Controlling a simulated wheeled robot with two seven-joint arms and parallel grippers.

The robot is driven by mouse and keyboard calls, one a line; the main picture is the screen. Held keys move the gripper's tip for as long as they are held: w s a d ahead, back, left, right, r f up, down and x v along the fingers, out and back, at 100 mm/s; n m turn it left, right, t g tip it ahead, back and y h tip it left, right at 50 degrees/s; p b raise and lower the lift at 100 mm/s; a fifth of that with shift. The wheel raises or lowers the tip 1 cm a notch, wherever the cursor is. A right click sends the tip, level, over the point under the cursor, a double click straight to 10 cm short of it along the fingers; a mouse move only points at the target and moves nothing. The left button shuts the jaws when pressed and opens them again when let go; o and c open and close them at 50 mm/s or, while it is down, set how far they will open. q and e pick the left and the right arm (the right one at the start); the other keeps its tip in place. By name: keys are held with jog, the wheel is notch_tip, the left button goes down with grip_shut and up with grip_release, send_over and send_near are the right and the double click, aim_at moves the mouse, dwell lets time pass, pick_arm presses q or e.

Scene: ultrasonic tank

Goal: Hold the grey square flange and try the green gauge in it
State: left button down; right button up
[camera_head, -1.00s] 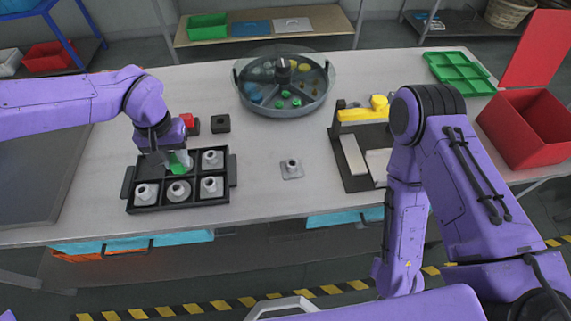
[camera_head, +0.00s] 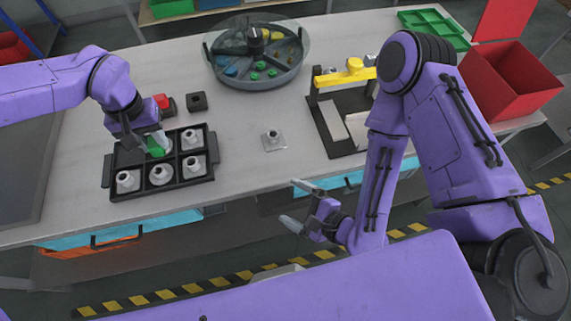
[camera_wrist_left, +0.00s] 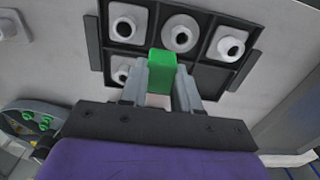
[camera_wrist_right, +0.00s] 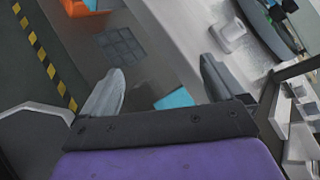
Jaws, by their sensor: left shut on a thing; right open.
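The grey square flange (camera_head: 273,141) lies flat and alone on the table, hub up, right of the black tray (camera_head: 108,172). It also shows in the right wrist view (camera_wrist_right: 229,34), near the upper edge. My left gripper (camera_head: 155,143) is shut on the green gauge (camera_head: 157,150), over the tray's far row. The left wrist view shows the gauge (camera_wrist_left: 162,65) between the fingertips; whether it touches the tray is unclear. My right gripper (camera_head: 297,204) is open and empty, off the table's front edge, nearer my body than the flange.
The tray holds several grey flanges in its compartments. A black fixture with a yellow bar (camera_head: 345,77) stands right of the flange. A round divided tray (camera_head: 213,67) is behind. A black block (camera_head: 196,101) sits behind the tray. Table around the flange is clear.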

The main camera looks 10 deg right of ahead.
aim_at(275, 141)
jog(key=w+r+m, duration=0.1)
jog(key=m, duration=0.1)
jog(key=w+r+m+t+h, duration=0.1)
jog(key=m, duration=0.1)
jog(key=w+a+r+m+h, duration=0.1)
jog(key=w+m, duration=0.1)
jog(key=shift+w+t, duration=0.1)
jog(key=shift+t, duration=0.3)
jog(key=r+m+h, duration=0.1)
jog(key=m, duration=0.1)
jog(key=w+r+m+h, duration=0.1)
jog(key=m, duration=0.1)
jog(key=w+r+m+t+h, duration=0.1)
jog(key=m, duration=0.1)
jog(key=shift+w+a+m+h, duration=0.1)
jog(key=shift+w+m+h, duration=0.05)
jog(key=shift+m+h, duration=0.2)
jog(key=shift+d+r+m+h, duration=0.2)
jog(key=shift+r+m+h, duration=0.3)
jog(key=shift+m+h, duration=0.4)
pick_arm(q)
jog(key=shift+a, duration=0.1)
pick_arm(e)
jog(key=shift+w+m, duration=0.25)
jog(key=shift+m, duration=0.1)
jog(key=x, duration=1.1)
jog(key=shift+w+d+f, duration=0.1)
jog(key=shift+w+f, duration=0.05)
jog(key=shift+w, duration=0.15)
jog(key=c, duration=1.2)
